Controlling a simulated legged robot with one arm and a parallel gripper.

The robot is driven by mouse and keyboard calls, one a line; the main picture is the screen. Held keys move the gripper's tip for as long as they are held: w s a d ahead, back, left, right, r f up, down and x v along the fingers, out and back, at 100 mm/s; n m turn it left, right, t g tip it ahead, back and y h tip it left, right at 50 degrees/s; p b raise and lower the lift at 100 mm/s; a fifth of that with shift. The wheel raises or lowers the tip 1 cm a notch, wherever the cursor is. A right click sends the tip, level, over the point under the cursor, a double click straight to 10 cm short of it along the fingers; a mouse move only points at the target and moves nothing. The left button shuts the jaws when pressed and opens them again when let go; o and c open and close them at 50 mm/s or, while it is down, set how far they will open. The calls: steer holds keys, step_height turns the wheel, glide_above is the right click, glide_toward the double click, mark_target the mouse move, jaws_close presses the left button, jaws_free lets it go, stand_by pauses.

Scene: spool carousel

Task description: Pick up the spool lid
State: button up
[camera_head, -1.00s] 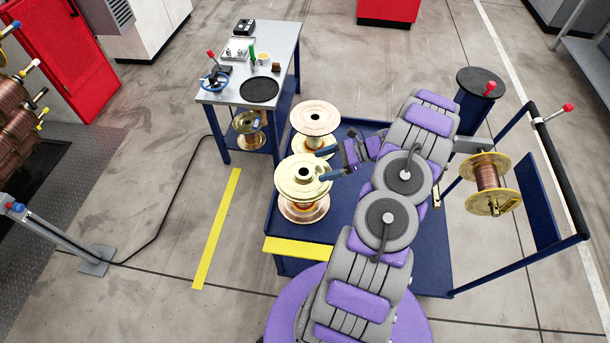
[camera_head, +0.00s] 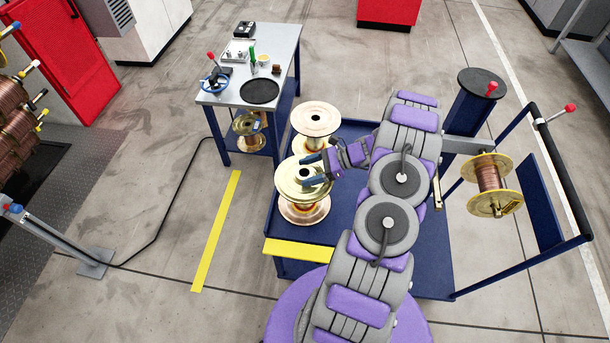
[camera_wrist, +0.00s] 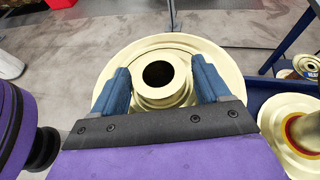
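The spool lid (camera_head: 287,181) is a pale cream-gold disc with a raised ring-shaped hub and a dark centre hole. It lies on top of the front spool on the blue cart. In the wrist view the lid (camera_wrist: 160,46) fills the middle. My gripper (camera_head: 312,170) is at the lid's right side in the head view, reaching over it. In the wrist view its two blue fingers (camera_wrist: 160,80) are spread, one on each side of the hub. I cannot tell whether they touch it. The fingers hide part of the lid.
A second spool (camera_head: 316,119) stands just behind on the cart (camera_head: 345,205). A steel table (camera_head: 285,60) with tools and a black disc (camera_head: 259,91) is behind left. A copper-wound spool (camera_head: 488,177) hangs on the right. A post with a red knob (camera_head: 491,88) stands behind right.

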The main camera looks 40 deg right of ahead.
steer(key=c, duration=1.3)
steer(key=shift+o, duration=0.2)
steer(key=shift+r, duration=0.1)
